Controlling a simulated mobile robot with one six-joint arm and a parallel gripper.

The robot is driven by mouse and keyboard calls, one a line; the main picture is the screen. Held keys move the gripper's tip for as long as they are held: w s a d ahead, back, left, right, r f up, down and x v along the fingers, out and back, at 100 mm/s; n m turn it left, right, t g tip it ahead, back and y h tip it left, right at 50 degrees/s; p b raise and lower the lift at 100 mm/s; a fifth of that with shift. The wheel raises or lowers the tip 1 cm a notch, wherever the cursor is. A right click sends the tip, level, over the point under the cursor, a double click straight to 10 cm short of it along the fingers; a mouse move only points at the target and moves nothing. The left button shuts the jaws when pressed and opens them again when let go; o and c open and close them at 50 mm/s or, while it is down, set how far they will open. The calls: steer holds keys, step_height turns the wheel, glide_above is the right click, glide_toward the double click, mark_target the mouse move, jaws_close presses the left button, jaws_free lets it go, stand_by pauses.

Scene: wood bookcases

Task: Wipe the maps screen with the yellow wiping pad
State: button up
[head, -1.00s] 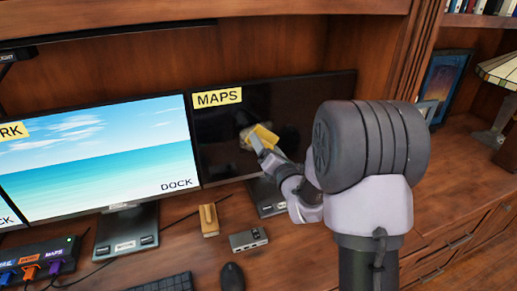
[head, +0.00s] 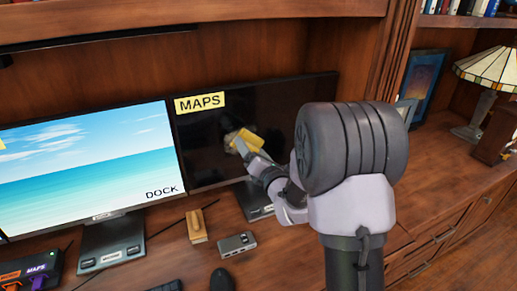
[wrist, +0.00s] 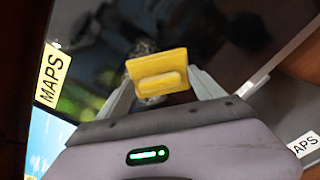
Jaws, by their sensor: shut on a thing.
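The maps screen (head: 215,130) is a dark monitor with a yellow MAPS label at its top left. In the wrist view the dark screen (wrist: 225,30) fills the upper middle, with the MAPS label at the left. My gripper (head: 245,148) is in front of the screen's middle, shut on the yellow wiping pad (head: 247,139). In the wrist view the pad (wrist: 157,67) sits between the fingers of my gripper (wrist: 160,82). A greyish smudge (wrist: 145,48) shows just beside the pad on the screen. I cannot tell whether the pad touches the glass.
A bright beach screen (head: 95,150) labelled DOCK stands to the left. A wooden-looking block (head: 196,226), a small grey hub (head: 236,243) and a mouse (head: 223,279) lie on the desk in front. A lamp (head: 488,85) stands at the right.

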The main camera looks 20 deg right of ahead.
steer(key=shift+s+a, duration=0.1)
steer(key=shift+a, duration=3.35)
steer(key=shift+r+p, duration=0.4)
steer(key=shift+r, duration=0.6)
steer(key=shift+d+b, duration=0.45)
steer(key=shift+d, duration=0.7)
steer(key=shift+d+f, duration=0.1)
steer(key=shift+d, duration=4)
steer(key=shift+a, duration=5.3)
steer(key=shift+s+d, duration=0.1)
steer(key=shift+s, duration=2.85)
